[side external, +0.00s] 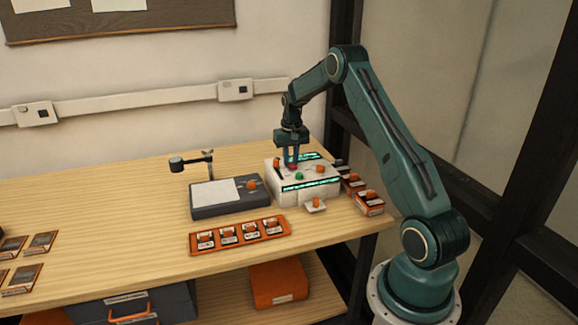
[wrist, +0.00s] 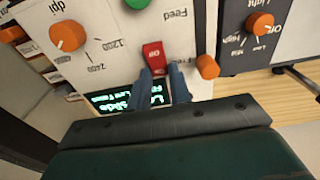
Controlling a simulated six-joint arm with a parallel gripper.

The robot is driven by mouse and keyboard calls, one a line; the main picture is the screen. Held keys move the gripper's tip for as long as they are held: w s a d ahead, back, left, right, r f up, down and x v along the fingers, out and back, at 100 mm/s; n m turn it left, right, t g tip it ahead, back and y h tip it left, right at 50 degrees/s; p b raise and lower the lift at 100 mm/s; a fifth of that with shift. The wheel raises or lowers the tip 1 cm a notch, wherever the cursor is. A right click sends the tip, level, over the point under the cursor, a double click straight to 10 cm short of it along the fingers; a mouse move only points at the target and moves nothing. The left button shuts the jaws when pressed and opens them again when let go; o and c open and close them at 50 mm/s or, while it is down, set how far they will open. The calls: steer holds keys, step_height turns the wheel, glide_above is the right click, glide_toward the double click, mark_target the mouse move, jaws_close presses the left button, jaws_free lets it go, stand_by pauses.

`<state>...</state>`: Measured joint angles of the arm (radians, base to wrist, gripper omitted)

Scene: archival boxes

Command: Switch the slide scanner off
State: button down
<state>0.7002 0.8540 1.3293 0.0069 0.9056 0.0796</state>
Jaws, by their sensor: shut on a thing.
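The slide scanner (side external: 318,190) is a white box with lit green displays at the back right of the bench. In the wrist view its panel (wrist: 110,20) fills the upper left. A red switch (wrist: 153,53) with white lettering stands on the panel; in the side view it is a small red spot mostly hidden by the fingers. My gripper (side external: 293,162) points down over the scanner. In the wrist view my gripper (wrist: 162,75) has its blue fingers shut at the red switch's near end. The lit display (wrist: 112,102) is partly covered by a finger.
The panel also has a green button (wrist: 137,4) and an orange dpi knob (wrist: 67,36). A dark light-table unit (side external: 220,198) with a lamp arm stands left. An orange slide tray (side external: 238,236) lies in front. Small slide boxes (side external: 368,203) sit right of the scanner.

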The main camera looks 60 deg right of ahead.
steer(key=shift+s+t+h, duration=0.1)
steer(key=shift+t+h, duration=0.2)
steer(key=shift+s+a+r+t+h, duration=0.1)
steer(key=shift+s+a+t+h, duration=0.1)
steer(key=shift+t+h, duration=0.35)
steer(key=shift+s+a+r+t+h, duration=0.1)
steer(key=shift+a+t+h, duration=0.05)
steer(key=shift+t+h, duration=0.4)
steer(key=c, duration=1.3)
jaws_free()
steer(key=shift+r, duration=0.1)
steer(key=shift+a+v, duration=0.1)
steer(key=shift+v, duration=3.3)
steer(key=shift+a+v, duration=0.15)
steer(key=shift+v, duration=3.25)
steer(key=shift+s, duration=0.2)
